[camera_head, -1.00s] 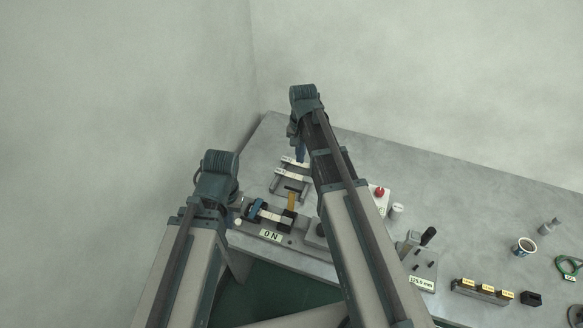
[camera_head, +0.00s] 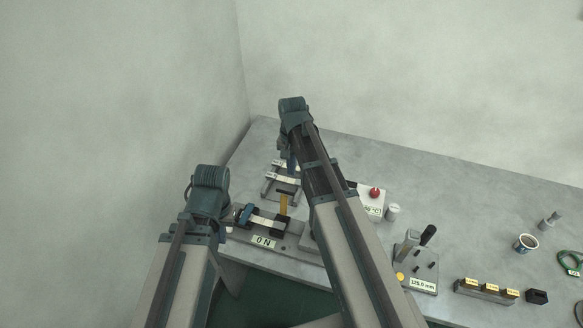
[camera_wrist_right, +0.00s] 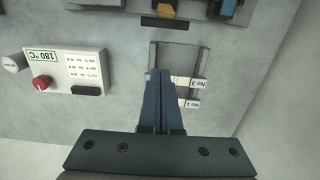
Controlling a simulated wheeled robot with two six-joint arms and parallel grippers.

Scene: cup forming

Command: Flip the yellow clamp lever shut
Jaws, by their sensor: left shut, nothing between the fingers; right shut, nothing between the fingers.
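The yellow clamp lever (camera_head: 283,204) stands upright on a dark clamp at the right part of the test fixture (camera_head: 290,241) labelled 0 N. The lever's end shows at the top of the right wrist view (camera_wrist_right: 165,11). A blue part (camera_head: 246,213) sits at the fixture's left, with a pale strip between it and the dark clamp. My right gripper (camera_wrist_right: 160,75) is shut and empty, above the rack behind the fixture and apart from the lever. My left gripper (camera_head: 230,214) is shut, beside the fixture's left end and partly hidden by its own wrist.
The rack (camera_wrist_right: 204,60) holds white strips labelled No.2 and No.3. A white 180 °C box (camera_wrist_right: 63,70) with a red knob stands beside it.

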